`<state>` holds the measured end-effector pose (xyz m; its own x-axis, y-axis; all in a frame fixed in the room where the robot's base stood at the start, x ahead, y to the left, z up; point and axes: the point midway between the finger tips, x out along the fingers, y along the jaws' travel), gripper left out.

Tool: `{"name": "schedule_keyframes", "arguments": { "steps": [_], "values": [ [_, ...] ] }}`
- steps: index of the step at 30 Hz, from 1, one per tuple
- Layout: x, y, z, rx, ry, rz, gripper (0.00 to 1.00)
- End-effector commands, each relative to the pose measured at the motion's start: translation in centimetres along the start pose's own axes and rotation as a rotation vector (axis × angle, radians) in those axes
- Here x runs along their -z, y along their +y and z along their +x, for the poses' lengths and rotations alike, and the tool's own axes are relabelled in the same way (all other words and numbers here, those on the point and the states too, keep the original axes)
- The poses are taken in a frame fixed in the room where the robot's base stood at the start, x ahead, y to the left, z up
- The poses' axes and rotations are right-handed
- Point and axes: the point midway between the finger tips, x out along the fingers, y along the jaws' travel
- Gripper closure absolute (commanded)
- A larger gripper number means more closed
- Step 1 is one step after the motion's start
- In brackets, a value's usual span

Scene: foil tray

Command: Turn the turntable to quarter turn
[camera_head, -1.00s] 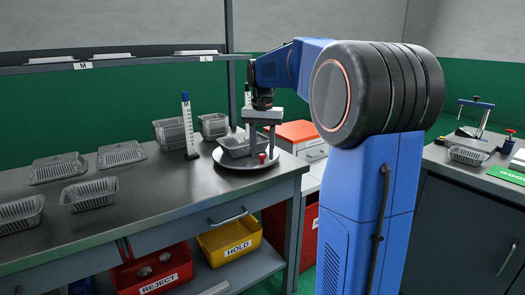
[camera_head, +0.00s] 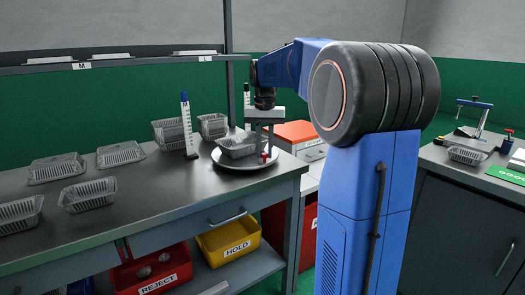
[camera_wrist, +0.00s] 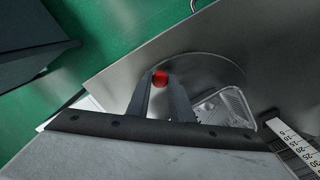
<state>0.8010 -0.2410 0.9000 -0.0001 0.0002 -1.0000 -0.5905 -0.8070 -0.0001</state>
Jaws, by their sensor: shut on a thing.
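The turntable (camera_head: 228,163) is a round grey disc near the right end of the bench. It also shows in the wrist view (camera_wrist: 215,70). A red knob (camera_head: 264,155) stands at its rim on the right. A foil tray (camera_head: 236,146) sits on the disc, and part of it shows in the wrist view (camera_wrist: 226,108). My gripper (camera_head: 266,150) points down over the rim. In the wrist view, my gripper (camera_wrist: 160,84) has its two fingertips around the red knob (camera_wrist: 160,77), shut on it. The fingers partly hide the tray.
A white upright scale (camera_head: 188,125) stands left of the turntable. An orange-topped drawer unit (camera_head: 297,131) stands beyond the right end. Bare bench (camera_head: 150,185) lies in front.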

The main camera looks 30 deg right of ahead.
Motion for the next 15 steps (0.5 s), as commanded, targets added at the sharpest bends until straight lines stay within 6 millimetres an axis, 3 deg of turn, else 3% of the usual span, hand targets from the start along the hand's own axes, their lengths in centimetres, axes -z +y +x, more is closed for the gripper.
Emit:
{"name": "schedule_keyframes", "arguments": {
  "steps": [15],
  "values": [
    [2.4,1.8,0.0,0.000,0.000,-0.253,1.00]
  ]
}}
